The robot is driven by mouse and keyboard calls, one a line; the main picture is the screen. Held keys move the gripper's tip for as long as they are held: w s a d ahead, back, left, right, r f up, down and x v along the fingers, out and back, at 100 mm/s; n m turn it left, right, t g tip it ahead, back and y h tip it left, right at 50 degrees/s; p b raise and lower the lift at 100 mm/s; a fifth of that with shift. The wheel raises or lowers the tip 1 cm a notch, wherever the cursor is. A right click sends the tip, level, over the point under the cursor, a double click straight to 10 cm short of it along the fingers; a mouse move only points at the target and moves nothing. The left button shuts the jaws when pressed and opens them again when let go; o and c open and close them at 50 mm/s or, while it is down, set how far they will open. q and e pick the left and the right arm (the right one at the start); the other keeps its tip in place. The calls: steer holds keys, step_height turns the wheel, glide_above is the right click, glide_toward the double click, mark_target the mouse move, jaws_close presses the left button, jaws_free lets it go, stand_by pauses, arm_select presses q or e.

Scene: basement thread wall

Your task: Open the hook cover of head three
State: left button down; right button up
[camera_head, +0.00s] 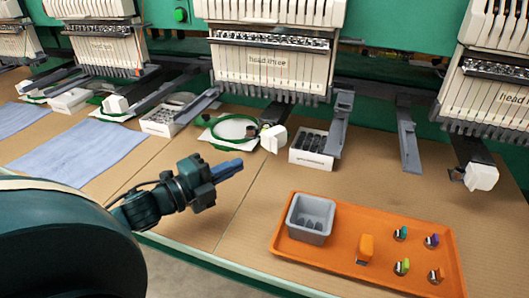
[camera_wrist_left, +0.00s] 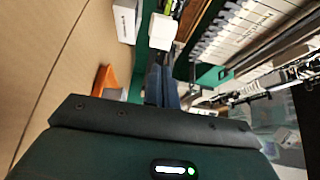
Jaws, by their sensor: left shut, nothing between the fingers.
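Head three (camera_head: 268,65) is the middle embroidery head in the head view, with its name on its white front. Below it, a white block that looks like its hook cover (camera_head: 272,138) sits at the end of a dark arm, beside a green hoop (camera_head: 233,130). I cannot tell whether the cover is shut. My left gripper (camera_head: 230,169) is shut and empty over the table, in front of the cover and apart from it. In the left wrist view a white block (camera_wrist_left: 162,28), probably this cover, lies beyond the fingers (camera_wrist_left: 160,82). My right gripper is not in view.
A white box of dark parts (camera_head: 311,150) stands right of the cover. An orange tray (camera_head: 345,283) with a grey bin (camera_head: 310,218) and several small coloured items lies at front right. Grey brackets (camera_head: 408,135) jut out between heads. Blue cloth (camera_head: 75,153) lies left.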

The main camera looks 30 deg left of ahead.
mark_target(276, 146)
arm_select(q)
steer(key=x, duration=0.9)
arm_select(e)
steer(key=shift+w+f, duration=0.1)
arm_select(q)
steer(key=shift+w, duration=0.1)
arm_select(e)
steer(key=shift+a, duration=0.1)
